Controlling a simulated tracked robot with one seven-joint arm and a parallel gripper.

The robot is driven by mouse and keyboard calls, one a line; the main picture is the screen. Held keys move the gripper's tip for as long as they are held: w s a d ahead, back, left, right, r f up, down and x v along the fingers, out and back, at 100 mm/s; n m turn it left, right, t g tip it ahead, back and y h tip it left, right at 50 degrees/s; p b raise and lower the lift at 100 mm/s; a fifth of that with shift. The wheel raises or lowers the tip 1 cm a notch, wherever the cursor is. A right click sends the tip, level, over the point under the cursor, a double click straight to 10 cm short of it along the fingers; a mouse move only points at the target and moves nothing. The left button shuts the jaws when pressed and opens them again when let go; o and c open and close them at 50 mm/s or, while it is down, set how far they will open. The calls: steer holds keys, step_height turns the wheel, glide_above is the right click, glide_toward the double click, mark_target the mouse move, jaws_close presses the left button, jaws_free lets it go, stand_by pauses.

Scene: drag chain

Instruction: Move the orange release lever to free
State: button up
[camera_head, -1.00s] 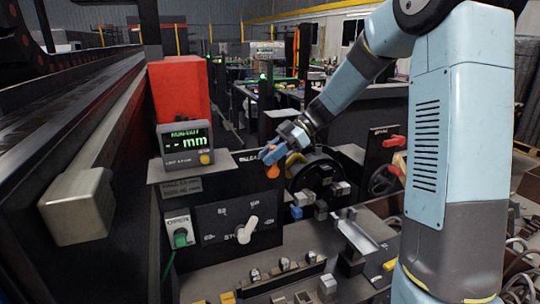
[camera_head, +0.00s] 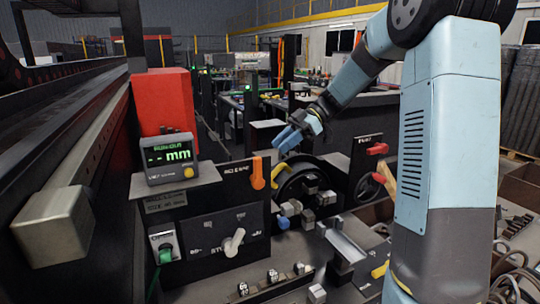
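The orange release lever (camera_head: 258,173) stands nearly upright on the right part of the dark control panel (camera_head: 205,206). A pale label beside it is too small to read surely. My gripper (camera_head: 281,143) has blue fingers and hangs in the air up and to the right of the lever, apart from it in the picture. It points down and left, with nothing visible in it. I cannot tell the gap between its fingers.
A display reading "-- mm" (camera_head: 170,157) sits on the panel's left. A white selector knob (camera_head: 235,242) and a green switch (camera_head: 165,254) are on its front. A dark round chuck with a yellow curved part (camera_head: 281,175) and a red handle (camera_head: 377,149) lie to the right.

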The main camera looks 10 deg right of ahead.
steer(key=shift+v, duration=1.85)
steer(key=s+d+m+t+h, duration=0.2)
steer(key=s+m+t+h, duration=0.2)
steer(key=s+m, duration=0.6)
steer(key=s+d+m+t+h, duration=0.2)
steer(key=s+m+t+h, duration=0.2)
steer(key=s, duration=1.5)
steer(key=m+h, duration=0.3)
steer(key=m, duration=0.4)
steer(key=shift+s+d+f+t, duration=0.3)
steer(key=shift+s+d+t, duration=0.05)
steer(key=shift+d+t, duration=0.05)
